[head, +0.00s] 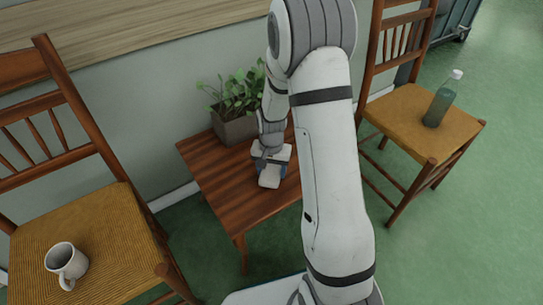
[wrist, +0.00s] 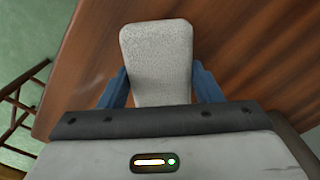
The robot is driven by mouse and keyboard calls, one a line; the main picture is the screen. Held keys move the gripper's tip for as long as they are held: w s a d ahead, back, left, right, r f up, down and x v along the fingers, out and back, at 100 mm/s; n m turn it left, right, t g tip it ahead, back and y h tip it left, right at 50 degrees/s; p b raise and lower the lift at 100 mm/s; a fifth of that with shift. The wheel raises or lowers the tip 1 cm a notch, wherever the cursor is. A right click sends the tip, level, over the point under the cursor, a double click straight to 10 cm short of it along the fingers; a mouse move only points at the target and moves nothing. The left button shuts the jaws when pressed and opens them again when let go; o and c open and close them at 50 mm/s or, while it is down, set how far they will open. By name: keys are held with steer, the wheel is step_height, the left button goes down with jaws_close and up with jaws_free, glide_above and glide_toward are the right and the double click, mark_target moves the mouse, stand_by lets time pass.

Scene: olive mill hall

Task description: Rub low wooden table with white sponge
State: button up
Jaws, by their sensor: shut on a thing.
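The low wooden table (head: 220,189) stands between two chairs, and its reddish-brown striped top also fills much of the wrist view (wrist: 260,70). My gripper (wrist: 160,88), with blue fingers, is shut on the white sponge (wrist: 157,52), which sticks out past the fingertips. In the head view my gripper (head: 270,178) is low over the middle of the table top. Whether the sponge touches the wood cannot be told. My arm hides the right part of the table.
A potted plant (head: 235,127) stands at the table's back edge, close to my gripper. A left chair (head: 108,240) holds a white mug (head: 66,262). A right chair (head: 400,122) holds a green bottle (head: 440,103). The table's front left part is clear.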

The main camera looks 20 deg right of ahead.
mark_target(271, 170)
steer(key=shift+r+p, duration=2.15)
steer(key=shift+r, duration=1.05)
